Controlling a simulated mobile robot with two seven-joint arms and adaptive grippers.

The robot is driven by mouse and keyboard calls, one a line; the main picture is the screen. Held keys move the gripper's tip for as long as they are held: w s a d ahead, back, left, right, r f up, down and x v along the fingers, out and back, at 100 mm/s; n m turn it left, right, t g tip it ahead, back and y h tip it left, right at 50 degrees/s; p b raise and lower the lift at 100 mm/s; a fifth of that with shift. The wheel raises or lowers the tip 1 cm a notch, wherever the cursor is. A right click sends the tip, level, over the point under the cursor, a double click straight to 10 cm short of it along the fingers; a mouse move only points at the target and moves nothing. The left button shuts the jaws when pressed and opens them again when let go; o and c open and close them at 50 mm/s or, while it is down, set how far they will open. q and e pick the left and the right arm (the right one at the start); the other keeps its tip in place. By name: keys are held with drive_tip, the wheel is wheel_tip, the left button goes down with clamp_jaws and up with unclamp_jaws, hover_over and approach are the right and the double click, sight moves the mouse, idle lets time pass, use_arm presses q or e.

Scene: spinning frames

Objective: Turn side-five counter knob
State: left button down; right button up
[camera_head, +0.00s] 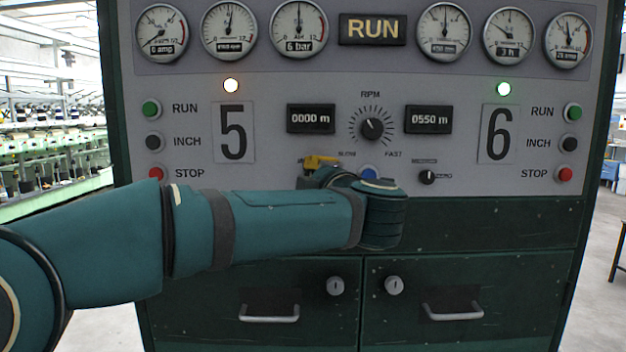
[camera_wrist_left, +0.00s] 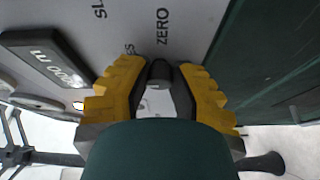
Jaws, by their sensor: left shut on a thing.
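The side-five counter (camera_head: 311,118) reads 0000 m, left of the RPM dial; it also shows in the left wrist view (camera_wrist_left: 52,62). Its dark knob (camera_wrist_left: 159,70) sits below it on the panel, beside the ZERO label. In the head view my gripper and arm hide this knob. My left gripper (camera_head: 320,163) reaches the panel just below the counter. In the left wrist view its yellow-padded fingers (camera_wrist_left: 158,76) stand on both sides of the knob and are shut on it. My right gripper is in neither view.
The RPM dial (camera_head: 371,128) and a blue button (camera_head: 369,173) are close to my left gripper's right. The side-six counter (camera_head: 428,119) reads 0550 m, above its own knob (camera_head: 427,177). Red STOP buttons are at the side-five edge (camera_head: 155,173) and side-six edge (camera_head: 565,174).

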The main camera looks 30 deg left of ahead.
use_arm(q)
drive_tip(key=shift+r, duration=0.1)
drive_tip(key=c, duration=0.7)
unclamp_jaws()
drive_tip(key=shift+c, duration=0.2)
drive_tip(key=v, duration=1.2)
